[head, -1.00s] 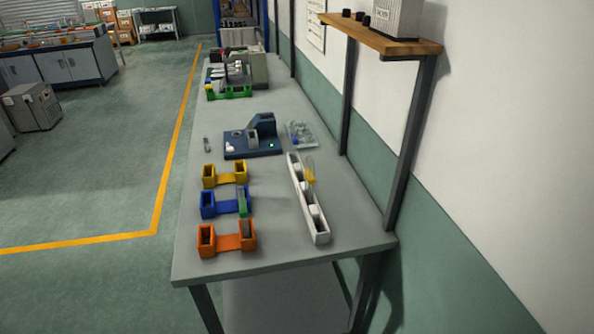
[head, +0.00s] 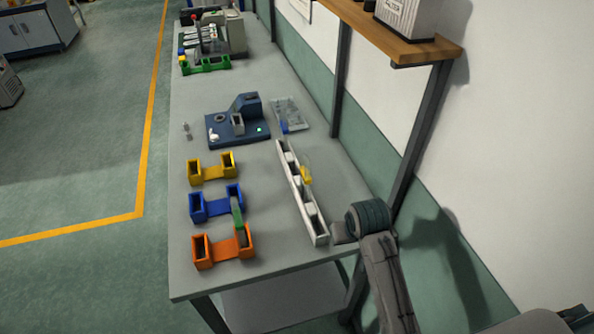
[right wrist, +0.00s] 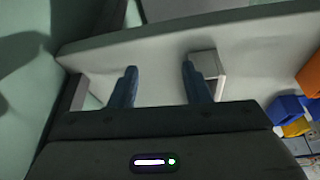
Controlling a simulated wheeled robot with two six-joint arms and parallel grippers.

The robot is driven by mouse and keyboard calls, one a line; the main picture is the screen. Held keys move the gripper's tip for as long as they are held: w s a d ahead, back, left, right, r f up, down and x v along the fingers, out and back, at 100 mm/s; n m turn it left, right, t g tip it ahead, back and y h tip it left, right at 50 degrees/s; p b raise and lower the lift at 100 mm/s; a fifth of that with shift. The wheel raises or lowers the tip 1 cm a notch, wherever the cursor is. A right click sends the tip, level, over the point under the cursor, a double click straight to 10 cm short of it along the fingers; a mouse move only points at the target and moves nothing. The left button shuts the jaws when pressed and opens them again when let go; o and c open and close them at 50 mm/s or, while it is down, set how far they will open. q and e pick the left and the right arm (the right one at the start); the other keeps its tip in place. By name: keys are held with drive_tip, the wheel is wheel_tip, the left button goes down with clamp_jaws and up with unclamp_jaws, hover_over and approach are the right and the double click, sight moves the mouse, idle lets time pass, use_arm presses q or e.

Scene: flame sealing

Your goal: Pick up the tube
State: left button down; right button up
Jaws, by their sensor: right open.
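A clear tube with a yellow part (head: 305,174) sits in the long white rack (head: 319,230) near the right side of the table; its lower end is hidden by the rack. My right arm comes in from the lower right of the head view, and its end is just right of the rack's near end. In the right wrist view my right gripper (right wrist: 160,82) is open, with nothing seen between its two fingers. The tube cannot be made out in that view. My left gripper is not in view.
Yellow (head: 212,173), blue (head: 198,208) and orange (head: 203,253) holders stand left of the rack. A green piece (head: 238,214) is between the blue and orange ones. A dark blue device (head: 222,131) stands behind. A shelf post (head: 425,120) rises at the right.

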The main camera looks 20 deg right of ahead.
drive_tip(key=w+a+r, duration=0.3)
drive_tip(key=w+r, duration=0.7)
drive_tip(key=y, duration=0.1)
approach(306, 156)
drive_tip(key=shift+w+a+f+m+t+p, duration=0.15)
drive_tip(key=shift+w+f, duration=0.05)
drive_tip(key=shift+f, duration=0.3)
drive_tip(key=shift+w+a+f+m+t+p, duration=0.15)
drive_tip(key=shift+f, duration=0.35)
drive_tip(key=p+x, duration=0.1)
drive_tip(key=x, duration=0.4)
drive_tip(key=shift+w+f+p, duration=0.2)
drive_tip(key=shift+f+p, duration=0.25)
drive_tip(key=shift+p, duration=0.2)
drive_tip(key=p+x, duration=0.1)
drive_tip(key=x, duration=0.1)
drive_tip(key=p+x, duration=0.1)
drive_tip(key=x, duration=0.1)
drive_tip(key=shift+s+d+f, duration=0.1)
drive_tip(key=shift+d, duration=0.15)
drive_tip(key=shift+f, duration=0.2)
clamp_jaws()
